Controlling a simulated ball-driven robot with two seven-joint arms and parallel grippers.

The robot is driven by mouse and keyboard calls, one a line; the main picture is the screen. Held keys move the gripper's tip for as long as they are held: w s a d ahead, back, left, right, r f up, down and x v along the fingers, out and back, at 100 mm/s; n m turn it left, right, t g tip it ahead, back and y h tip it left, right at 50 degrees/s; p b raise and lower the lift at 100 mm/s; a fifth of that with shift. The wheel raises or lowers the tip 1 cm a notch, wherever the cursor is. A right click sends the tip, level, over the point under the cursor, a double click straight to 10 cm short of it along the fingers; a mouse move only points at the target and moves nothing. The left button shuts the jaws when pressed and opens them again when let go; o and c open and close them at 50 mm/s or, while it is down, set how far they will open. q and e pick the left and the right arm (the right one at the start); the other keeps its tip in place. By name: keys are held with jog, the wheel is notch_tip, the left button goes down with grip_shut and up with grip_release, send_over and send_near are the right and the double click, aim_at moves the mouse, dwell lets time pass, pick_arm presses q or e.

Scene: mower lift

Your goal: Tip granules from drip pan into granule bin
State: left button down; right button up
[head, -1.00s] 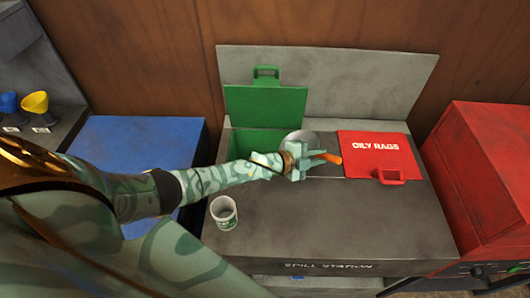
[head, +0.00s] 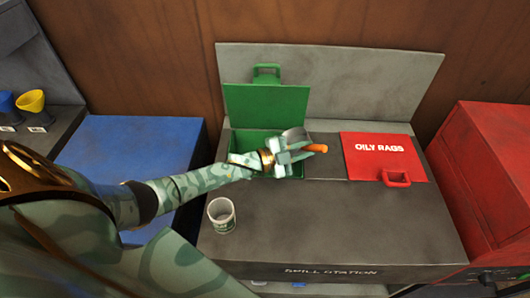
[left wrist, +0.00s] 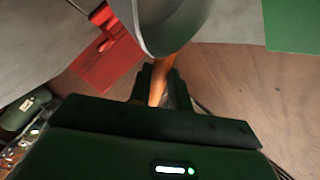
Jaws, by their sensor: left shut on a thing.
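My left gripper (head: 290,158) is shut on the orange handle (head: 315,148) of a grey metal pan (head: 294,137). The pan is tilted and held over the right part of the green granule bin (head: 243,144), whose green lid (head: 265,105) stands open behind it. In the left wrist view the pan (left wrist: 178,22) fills the top middle, with its orange handle (left wrist: 160,82) between the fingers. Whether granules are in the pan is hidden. My right gripper is not in view.
A red OILY RAGS lid (head: 378,155) is shut to the right of the bin. A white cup (head: 221,214) stands on the grey spill station top (head: 330,215). A blue cabinet (head: 135,140) is at left, a red cabinet (head: 490,170) at right.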

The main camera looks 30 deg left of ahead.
pick_arm(q)
jog(key=shift+s+a+r+n+t+h+b, duration=0.15)
jog(key=shift+a+r+n+t+h+b, duration=0.15)
jog(key=shift+a+r+t+b, duration=0.15)
jog(key=shift+s+a+r+n+t+h+b, duration=0.15)
jog(key=shift+a+r+n+t+h+b, duration=0.15)
jog(key=shift+a, duration=0.2)
jog(key=shift+s+a+r+n+t+h+b, duration=0.15)
jog(key=shift+s+a+r+n+t+b, duration=0.15)
jog(key=shift+a+r+n+t+b, duration=0.4)
jog(key=shift+s+a+r+n+t+h+b, duration=0.15)
jog(key=shift+s+a+r+n+t+b, duration=0.2)
jog(key=shift+a+b, duration=0.45)
dwell(0.7)
jog(key=shift+s+a+r+n+t+b, duration=0.1)
jog(key=shift+a+r+n+t+b, duration=0.1)
jog(key=shift+a+n+t+b, duration=0.25)
jog(key=shift+s+a+r+n+t+b, duration=0.1)
jog(key=shift+a+r+n+t+b, duration=0.1)
jog(key=shift+a+n+t, duration=0.3)
jog(key=shift+a, duration=0.2)
jog(key=shift+s+a+r+n+t+b, duration=0.2)
jog(key=shift+a+n+t+b, duration=0.15)
jog(key=shift+a, duration=0.2)
jog(key=shift+s+a+r+n+t+b, duration=0.1)
jog(key=shift+s+a+n+t+b, duration=0.15)
jog(key=shift+a+n+t, duration=0.25)
jog(key=shift+s+a+r+n+t+b, duration=0.1)
jog(key=shift+s+a+n+t+b, duration=0.15)
jog(key=shift+a, duration=0.35)
